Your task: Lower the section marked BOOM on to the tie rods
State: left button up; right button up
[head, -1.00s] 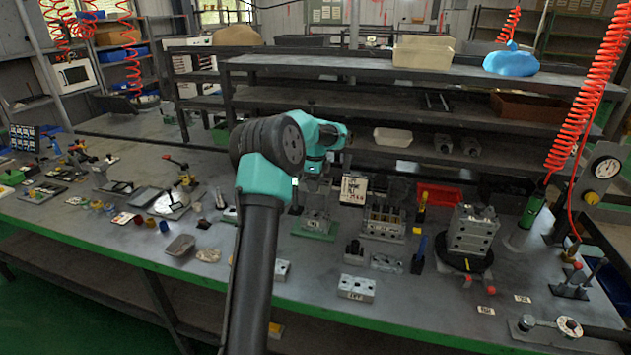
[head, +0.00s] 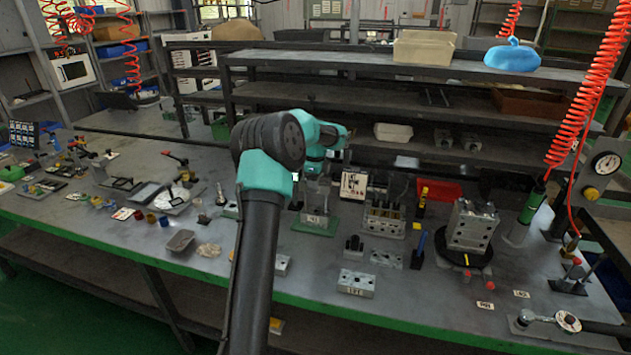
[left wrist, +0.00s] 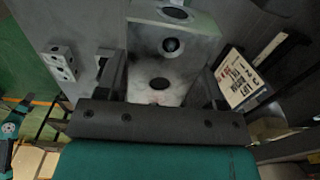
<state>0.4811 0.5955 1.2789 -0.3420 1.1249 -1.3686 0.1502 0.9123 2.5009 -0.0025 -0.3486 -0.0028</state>
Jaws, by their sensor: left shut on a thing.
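My left gripper (head: 316,180) is over the green-edged stand (head: 314,231) in the middle of the bench. In the left wrist view its two fingers (left wrist: 160,85) are shut on the sides of a grey metal section (left wrist: 175,55) with round holes. A small labelled grey block (head: 316,219) shows on the stand, below the gripper; its lettering is too small to read. I cannot read BOOM on any part, and cannot tell whether the held section touches the stand. A stack of grey sections (head: 470,226) stands on a black round base (head: 464,259) at the right. My right gripper is not in view.
A grey block with a label (head: 356,283) lies near the front edge. A block with several bores (head: 384,219) and a sign card (head: 354,186) stand right of the gripper. A red coiled hose (head: 588,90) hangs at the right. A shelf (head: 400,98) closes the back.

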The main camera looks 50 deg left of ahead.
pick_arm(q)
jog(key=shift+f, duration=1.9)
jog(key=o, duration=1.3)
notch_tip(320, 180, up, 17)
jog(key=shift+r, duration=0.2)
dwell(0.7)
